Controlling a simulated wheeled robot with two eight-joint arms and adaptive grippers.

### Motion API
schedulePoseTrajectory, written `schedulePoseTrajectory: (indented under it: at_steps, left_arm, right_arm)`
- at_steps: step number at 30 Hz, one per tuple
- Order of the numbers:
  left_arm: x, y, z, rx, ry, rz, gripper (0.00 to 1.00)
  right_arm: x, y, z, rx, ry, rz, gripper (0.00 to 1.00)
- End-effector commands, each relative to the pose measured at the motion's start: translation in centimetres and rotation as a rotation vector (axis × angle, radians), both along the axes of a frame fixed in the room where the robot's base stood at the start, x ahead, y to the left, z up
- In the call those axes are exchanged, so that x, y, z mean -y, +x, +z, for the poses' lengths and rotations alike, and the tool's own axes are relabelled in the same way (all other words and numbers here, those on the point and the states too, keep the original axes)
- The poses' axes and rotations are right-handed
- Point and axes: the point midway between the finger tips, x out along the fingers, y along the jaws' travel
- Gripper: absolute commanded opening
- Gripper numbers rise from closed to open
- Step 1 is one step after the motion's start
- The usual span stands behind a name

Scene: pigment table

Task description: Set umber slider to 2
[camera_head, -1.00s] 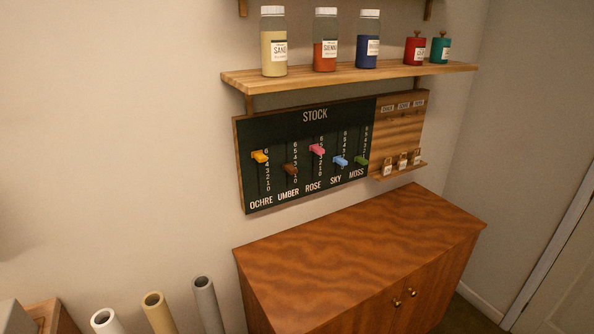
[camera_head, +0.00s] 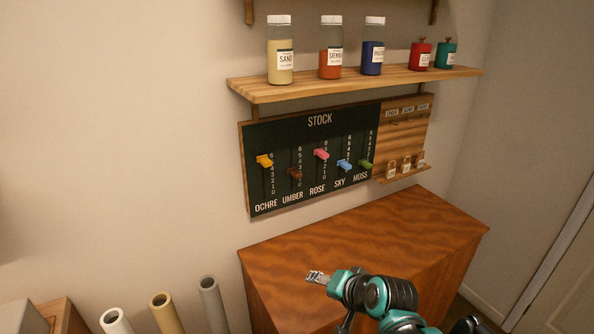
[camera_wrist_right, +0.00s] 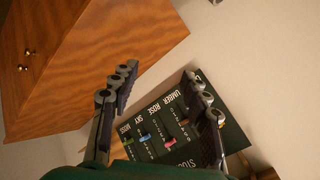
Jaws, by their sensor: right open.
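The dark stock board (camera_head: 285,190) hangs on the wall with several labelled sliders on numbered scales. My right gripper (camera_head: 317,277) is over the cabinet top, below and apart from the board. In the right wrist view its fingers (camera_wrist_right: 158,105) are open and empty, with the board beyond them. My left gripper is not in view.
A shelf (camera_head: 350,83) with jars and pots juts out above the board. The wooden cabinet (camera_head: 300,260) stands below it. Right of the sliders is a wooden panel (camera_head: 405,135) with small tagged items. Rolled tubes (camera_head: 212,305) stand at lower left.

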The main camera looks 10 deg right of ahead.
Motion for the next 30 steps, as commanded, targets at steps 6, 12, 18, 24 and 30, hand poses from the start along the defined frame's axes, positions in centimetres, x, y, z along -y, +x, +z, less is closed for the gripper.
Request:
schedulePoseTrajectory:
  at_steps: [6, 12, 18, 24, 30]
  left_arm:
    - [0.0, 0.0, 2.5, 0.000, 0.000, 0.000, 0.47]
    - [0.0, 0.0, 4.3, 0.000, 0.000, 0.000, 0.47]
    - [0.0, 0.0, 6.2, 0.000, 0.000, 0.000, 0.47]
    - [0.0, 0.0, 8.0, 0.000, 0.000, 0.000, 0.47]
    - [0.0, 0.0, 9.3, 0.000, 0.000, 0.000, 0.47]
  right_arm:
    - [-2.2, 9.4, 4.9, -0.009, 0.422, -0.205, 0.47]
    - [-3.1, 17.6, 7.6, -0.051, 0.819, -0.382, 0.47]
    - [-2.7, 25.1, 8.5, -0.124, 1.225, -0.543, 0.47]
    - [-1.2, 31.5, 7.7, -0.230, 1.630, -0.686, 0.47]
    - [0.5, 35.5, 5.8, -0.339, 1.949, -0.780, 0.47]
